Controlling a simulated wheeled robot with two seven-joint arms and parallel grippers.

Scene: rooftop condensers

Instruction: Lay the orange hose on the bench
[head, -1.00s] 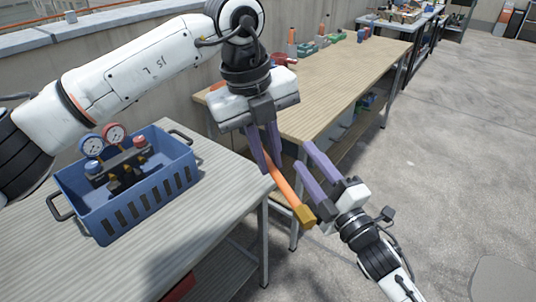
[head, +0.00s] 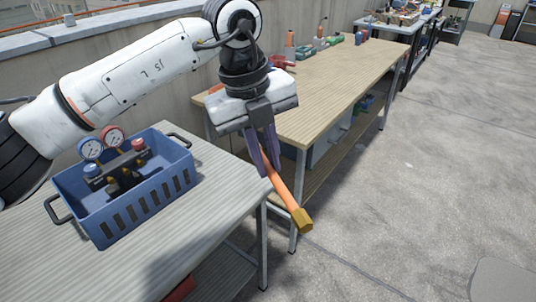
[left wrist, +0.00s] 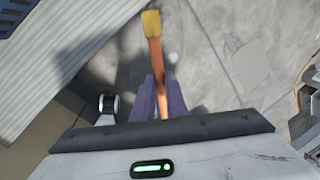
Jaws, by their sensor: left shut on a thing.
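My left gripper (head: 266,158) is shut on the orange hose (head: 285,192), close to the right edge of the near bench (head: 215,208). The hose has a yellow-brown end fitting (head: 302,220) and slants down to the right, past the bench edge and over the floor. In the left wrist view the hose (left wrist: 155,62) runs up from between the purple fingers (left wrist: 160,98), with its fitting at the top. The hose part behind the fingers is hidden. My right gripper is not in the head view.
A blue crate (head: 142,212) with a gauge manifold (head: 118,165) stands on the near bench. The bench top right of the crate is bare. A longer wooden bench (head: 335,85) stands behind, with several small items along its back. Open concrete floor lies right.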

